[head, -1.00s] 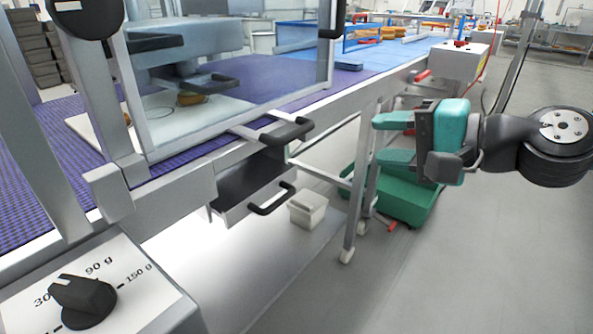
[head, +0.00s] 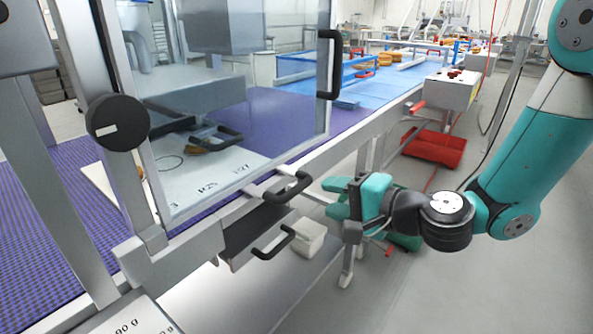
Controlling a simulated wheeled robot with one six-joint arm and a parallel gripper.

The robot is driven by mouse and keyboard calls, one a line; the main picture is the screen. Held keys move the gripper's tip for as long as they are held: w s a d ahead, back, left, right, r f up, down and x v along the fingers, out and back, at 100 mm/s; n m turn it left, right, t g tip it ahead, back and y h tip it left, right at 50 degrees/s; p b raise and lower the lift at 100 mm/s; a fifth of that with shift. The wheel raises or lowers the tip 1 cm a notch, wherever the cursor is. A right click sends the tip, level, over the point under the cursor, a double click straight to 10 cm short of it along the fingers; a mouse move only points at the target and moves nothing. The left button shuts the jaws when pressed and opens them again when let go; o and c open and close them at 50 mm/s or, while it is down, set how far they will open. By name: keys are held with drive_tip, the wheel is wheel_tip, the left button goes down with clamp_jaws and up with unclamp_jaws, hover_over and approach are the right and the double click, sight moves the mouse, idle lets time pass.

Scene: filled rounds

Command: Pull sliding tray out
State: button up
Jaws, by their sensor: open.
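A white plate (head: 222,174) with printed marks lies on the purple belt behind a clear guard. Two light arms run from its side to a black bar handle (head: 290,187) that sticks out past the frame rail. Below the rail hangs a grey drawer (head: 240,241) with its own black handle (head: 273,243). A brown round piece (head: 199,150) shows behind the guard.
The clear guard (head: 240,90) has a black upright handle (head: 334,65) and a round knob (head: 117,122). A white bin (head: 309,238) stands below, behind the drawer handle. Floor at the right is open.

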sight(300, 190)
drive_tip(key=p+x, duration=0.4)
drive_tip(key=x, duration=0.4)
drive_tip(key=shift+a+r, duration=0.1)
drive_tip(key=shift+w+a+f+p, duration=0.3)
drive_tip(key=shift+w+a+p, duration=0.05)
drive_tip(key=shift+a, duration=0.05)
clamp_jaws()
